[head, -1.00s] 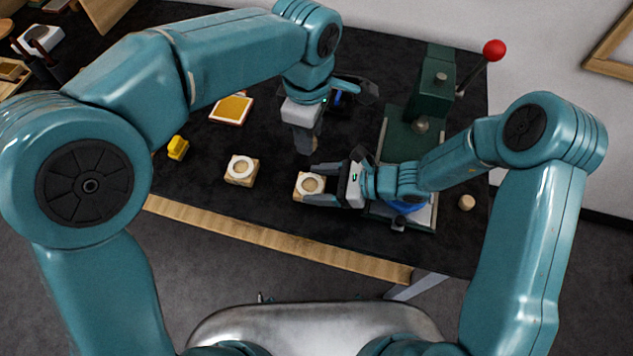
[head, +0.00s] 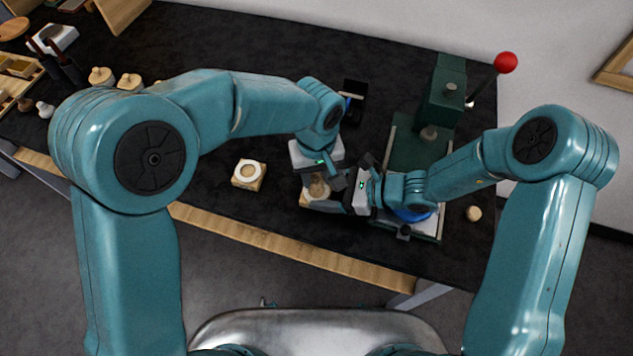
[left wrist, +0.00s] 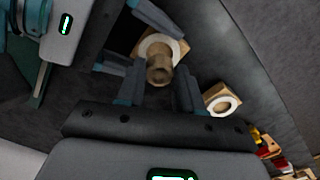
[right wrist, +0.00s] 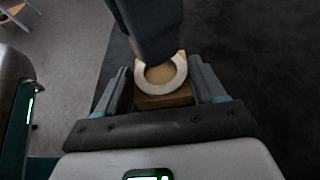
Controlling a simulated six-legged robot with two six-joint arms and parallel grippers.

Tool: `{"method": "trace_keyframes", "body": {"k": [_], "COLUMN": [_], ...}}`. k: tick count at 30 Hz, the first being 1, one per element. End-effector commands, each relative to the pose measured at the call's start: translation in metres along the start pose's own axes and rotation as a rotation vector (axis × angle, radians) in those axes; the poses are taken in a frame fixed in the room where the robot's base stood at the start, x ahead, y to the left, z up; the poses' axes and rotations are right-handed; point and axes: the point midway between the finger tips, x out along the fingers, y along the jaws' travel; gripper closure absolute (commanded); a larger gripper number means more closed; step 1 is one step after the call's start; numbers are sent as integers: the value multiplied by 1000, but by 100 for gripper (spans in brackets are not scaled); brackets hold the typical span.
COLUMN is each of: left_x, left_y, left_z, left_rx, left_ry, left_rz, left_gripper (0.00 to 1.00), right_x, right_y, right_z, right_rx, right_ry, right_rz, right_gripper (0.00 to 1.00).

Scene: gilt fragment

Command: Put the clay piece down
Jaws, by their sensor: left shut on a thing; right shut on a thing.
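The clay piece (left wrist: 158,72) is a small brown, rounded, knob-like lump. My left gripper (left wrist: 159,80) is shut on it, directly above a wooden block with a white ring (left wrist: 172,46). In the head view the clay piece (head: 318,185) shows between the two grippers, at the ring. Whether it touches the ring or block is hard to tell. My right gripper (right wrist: 163,92) is shut on that ringed block (right wrist: 165,100), one finger on each side. In the right wrist view, a dark part of my left gripper covers the ring's far side.
A second ringed block (head: 249,174) stands to the left on the dark table. A green press (head: 440,105) with a red-knobbed lever (head: 505,63) stands at right. A small wooden disc (head: 473,213) lies near the right edge. The wooden front edge (head: 250,232) runs close by.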

Motion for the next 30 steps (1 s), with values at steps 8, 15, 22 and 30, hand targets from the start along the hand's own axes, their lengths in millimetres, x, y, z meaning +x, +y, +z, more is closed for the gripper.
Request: {"method": "trace_keyframes", "body": {"k": [8,15,22,30], "left_x": [36,37,40,38], "left_y": [0,0,0,0], "left_z": [0,0,0,0], "left_rx": [0,0,-1,-1], "left_ry": [-1,0,-1,0], "left_rz": [-1,0,-1,0], "left_gripper": [94,94,39,39], "right_x": [0,0,0,0], "right_y": [0,0,0,0], "right_z": [0,0,0,0], "right_rx": [0,0,0,0], "right_ry": [0,1,0,0], "right_rz": [0,0,0,0], "right_gripper": [62,62,62,62]}}
